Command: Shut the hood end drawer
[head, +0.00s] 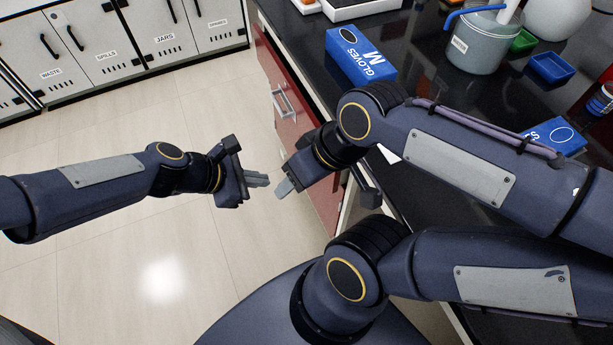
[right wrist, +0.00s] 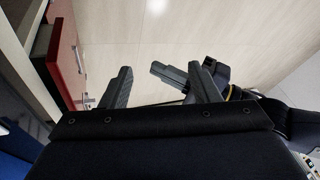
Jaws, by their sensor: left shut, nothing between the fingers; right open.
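A red drawer front with a pale bar handle (head: 284,102) shows below the black bench edge in the head view. In the right wrist view the red drawer front (right wrist: 66,45) is at the upper left and appears to stand out from the cabinet. My left gripper (head: 262,180) is shut and empty, over the floor, below and left of the handle in the picture. My right gripper (head: 286,187) is close beside it; its two fingers are spread in the right wrist view (right wrist: 163,88). Neither gripper touches the drawer. My right arm hides part of the cabinet front.
The black bench (head: 425,95) holds a blue gloves box (head: 360,58), a grey waste pot (head: 475,42) and a blue tray (head: 551,68). White labelled cabinets (head: 100,45) stand at the upper left. The pale floor (head: 130,240) left of the bench is clear.

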